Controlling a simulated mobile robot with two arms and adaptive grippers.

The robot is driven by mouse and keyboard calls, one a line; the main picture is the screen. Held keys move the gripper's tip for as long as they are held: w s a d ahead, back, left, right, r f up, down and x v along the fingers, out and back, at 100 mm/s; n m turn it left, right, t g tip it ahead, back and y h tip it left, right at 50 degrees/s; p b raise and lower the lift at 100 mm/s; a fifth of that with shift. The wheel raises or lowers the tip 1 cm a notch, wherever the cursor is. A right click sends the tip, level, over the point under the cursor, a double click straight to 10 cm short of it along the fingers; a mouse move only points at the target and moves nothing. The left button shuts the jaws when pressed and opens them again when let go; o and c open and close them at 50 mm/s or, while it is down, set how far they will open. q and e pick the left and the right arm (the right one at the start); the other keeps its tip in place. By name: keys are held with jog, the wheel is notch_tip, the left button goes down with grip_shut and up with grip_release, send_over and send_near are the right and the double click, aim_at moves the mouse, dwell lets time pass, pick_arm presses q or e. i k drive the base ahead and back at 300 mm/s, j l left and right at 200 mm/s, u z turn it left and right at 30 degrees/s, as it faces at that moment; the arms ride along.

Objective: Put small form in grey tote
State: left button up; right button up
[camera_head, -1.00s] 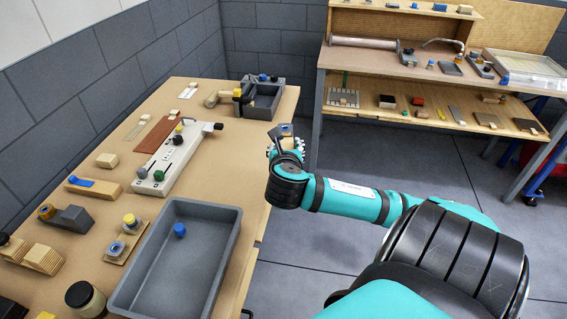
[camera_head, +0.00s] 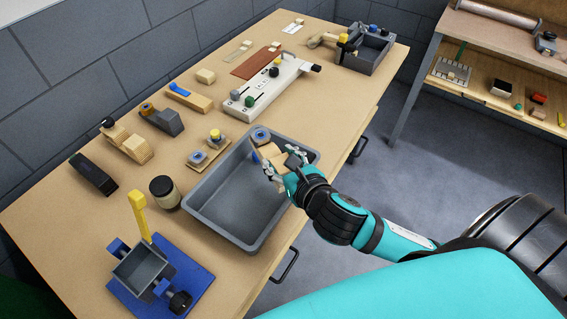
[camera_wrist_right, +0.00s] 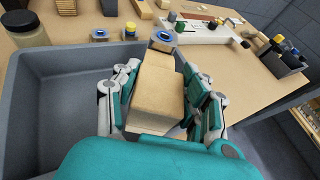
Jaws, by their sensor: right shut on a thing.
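The small form is a pale wooden block (camera_head: 268,153). My right gripper (camera_head: 280,166) is shut on it, with fingers on both sides. The block is over the far right part of the grey tote (camera_head: 216,172), whose rim and floor show on the wooden bench. In the right wrist view the block (camera_wrist_right: 157,92) is between the fingers of my right gripper (camera_wrist_right: 158,100), with the tote (camera_wrist_right: 62,100) below and left. A grey piece with a blue ring (camera_head: 260,134) shows at the block's far end; I cannot tell whether they touch. My left gripper is not in view.
A jar (camera_head: 164,192) stands left of the tote. A blue-based fixture with a yellow handle (camera_head: 138,214) is nearer. A white fixture (camera_head: 268,90) and a grey bin (camera_head: 368,52) stand farther back. A shelf unit (camera_head: 490,85) is at the right.

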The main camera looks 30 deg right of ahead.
aim_at(256, 216)
jog(key=i+l+u, duration=0.15)
jog(key=l+u, duration=1.1)
jog(key=l, duration=0.15)
jog(key=l+u, duration=0.45)
jog(key=k, duration=0.05)
